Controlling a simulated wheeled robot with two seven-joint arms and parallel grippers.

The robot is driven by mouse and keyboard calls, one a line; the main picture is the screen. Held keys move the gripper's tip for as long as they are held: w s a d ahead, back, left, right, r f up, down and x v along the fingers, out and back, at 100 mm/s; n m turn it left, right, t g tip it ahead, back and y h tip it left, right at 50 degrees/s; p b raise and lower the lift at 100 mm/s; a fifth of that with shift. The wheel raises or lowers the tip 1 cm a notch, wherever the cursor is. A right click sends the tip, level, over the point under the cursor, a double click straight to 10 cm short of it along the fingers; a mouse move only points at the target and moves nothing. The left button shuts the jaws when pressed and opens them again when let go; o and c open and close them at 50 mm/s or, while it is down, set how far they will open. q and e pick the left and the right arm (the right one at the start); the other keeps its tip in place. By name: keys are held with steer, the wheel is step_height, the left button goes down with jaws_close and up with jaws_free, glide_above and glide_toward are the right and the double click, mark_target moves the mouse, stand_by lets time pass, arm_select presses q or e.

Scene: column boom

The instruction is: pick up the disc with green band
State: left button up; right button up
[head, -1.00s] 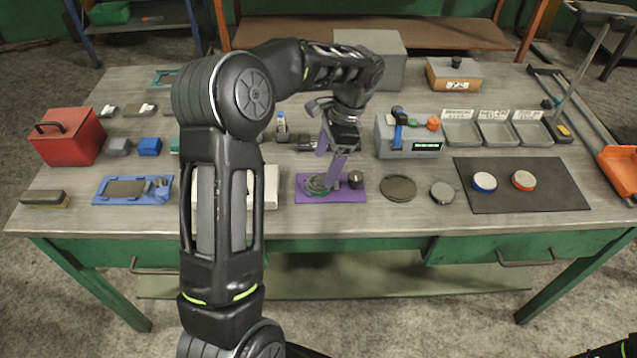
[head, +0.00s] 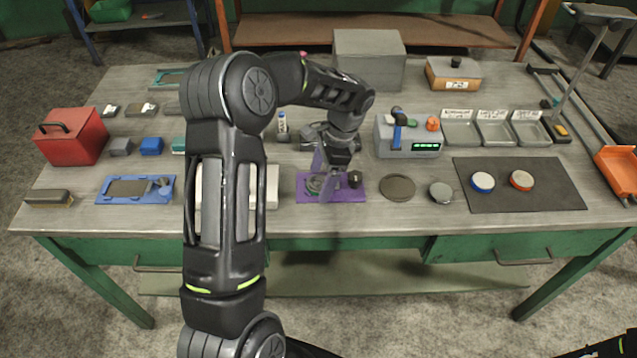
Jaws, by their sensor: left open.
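The disc with green band (head: 312,189) lies on a purple mat (head: 348,197) near the front middle of the bench. It is partly hidden by my left gripper (head: 321,187). The left gripper points down at the disc with its fingers open. One finger is at the disc's right front side and the other is behind it. I cannot tell whether either finger touches the disc. My right gripper does not show.
A small dark knob (head: 355,178) stands on the mat just right of the fingers. A dark round plate (head: 397,187) and a grey disc (head: 441,192) lie further right. White-topped discs with blue (head: 482,182) and orange (head: 521,180) bands lie on a dark mat (head: 545,195).

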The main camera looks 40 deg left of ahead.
arm_select(q)
steer(key=shift+c, duration=0.3)
jaws_close()
stand_by(0.8)
